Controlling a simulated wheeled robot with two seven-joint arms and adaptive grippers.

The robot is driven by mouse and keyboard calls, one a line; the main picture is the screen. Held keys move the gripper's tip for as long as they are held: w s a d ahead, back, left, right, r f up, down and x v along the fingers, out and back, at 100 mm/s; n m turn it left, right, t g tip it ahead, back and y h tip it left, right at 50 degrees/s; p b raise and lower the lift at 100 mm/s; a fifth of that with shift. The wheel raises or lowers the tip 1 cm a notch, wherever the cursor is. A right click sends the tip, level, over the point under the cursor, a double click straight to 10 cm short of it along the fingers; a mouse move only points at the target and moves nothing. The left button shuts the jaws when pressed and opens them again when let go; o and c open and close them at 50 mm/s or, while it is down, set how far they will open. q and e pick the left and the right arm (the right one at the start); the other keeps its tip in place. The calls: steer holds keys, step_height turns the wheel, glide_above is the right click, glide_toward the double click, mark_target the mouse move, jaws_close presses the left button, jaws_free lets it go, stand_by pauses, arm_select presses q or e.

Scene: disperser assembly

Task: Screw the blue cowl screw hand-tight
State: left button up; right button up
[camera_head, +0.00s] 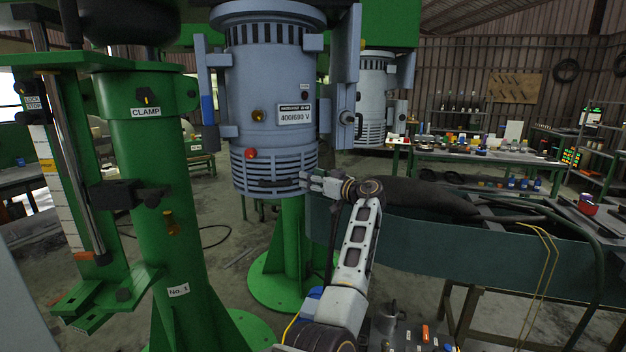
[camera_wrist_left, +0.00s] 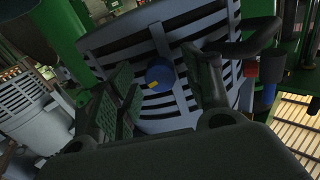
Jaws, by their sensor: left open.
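The blue cowl screw (camera_wrist_left: 159,75), a round blue head with a small yellow mark, sits on the slotted lower cowl (camera_wrist_left: 180,115) of the grey-blue motor in the left wrist view. My left gripper (camera_wrist_left: 166,82) is open, with one finger on each side of the screw in that view. I cannot tell whether either finger touches it. In the head view the left gripper (camera_head: 312,183) is at the right side of the cowl (camera_head: 262,172), and I do not make out the screw there. My right gripper is not in view.
A green column marked CLAMP (camera_head: 150,190) stands left of the motor (camera_head: 265,80). A second motor (camera_head: 372,90) hangs behind. A dark green bench (camera_head: 450,230) lies to the right of my arm. A red button (camera_head: 251,153) sticks out of the motor.

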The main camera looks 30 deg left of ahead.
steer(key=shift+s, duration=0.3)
